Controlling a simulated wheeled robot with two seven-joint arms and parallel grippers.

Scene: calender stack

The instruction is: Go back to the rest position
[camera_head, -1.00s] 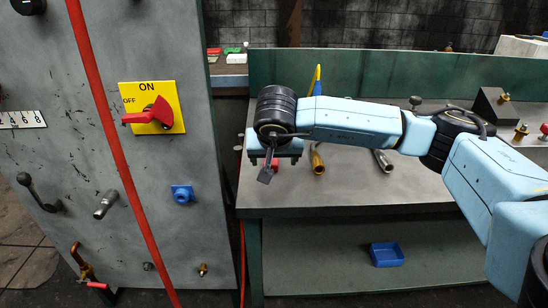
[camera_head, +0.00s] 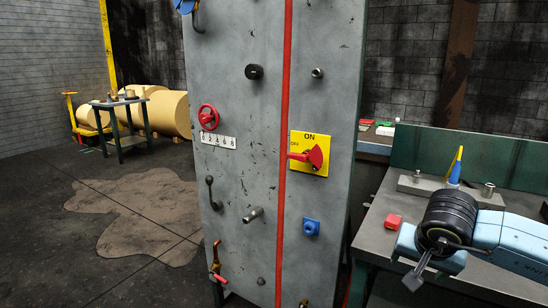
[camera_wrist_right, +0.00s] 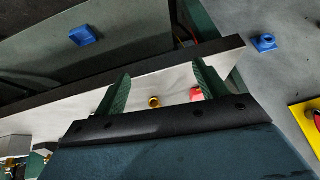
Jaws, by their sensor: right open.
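My right gripper (camera_head: 418,272) is over the left end of the workbench (camera_head: 372,240) in the head view, at the end of my light blue arm coming in from the right. In the right wrist view its two green fingers (camera_wrist_right: 160,75) are spread apart with nothing held between them. A red block (camera_head: 393,221) lies on the bench just beyond the gripper. It also shows in the right wrist view (camera_wrist_right: 196,94) near one finger, with a brass piece (camera_wrist_right: 153,101) between the fingers, lower down on the bench. My left gripper is not in view.
A tall grey panel (camera_head: 230,100) stands left of the bench, with a red switch (camera_head: 306,157), a blue socket (camera_head: 310,227) and a number strip (camera_head: 218,141). A blue bin (camera_wrist_right: 84,35) sits below the bench top. Open floor (camera_head: 60,250) lies at left.

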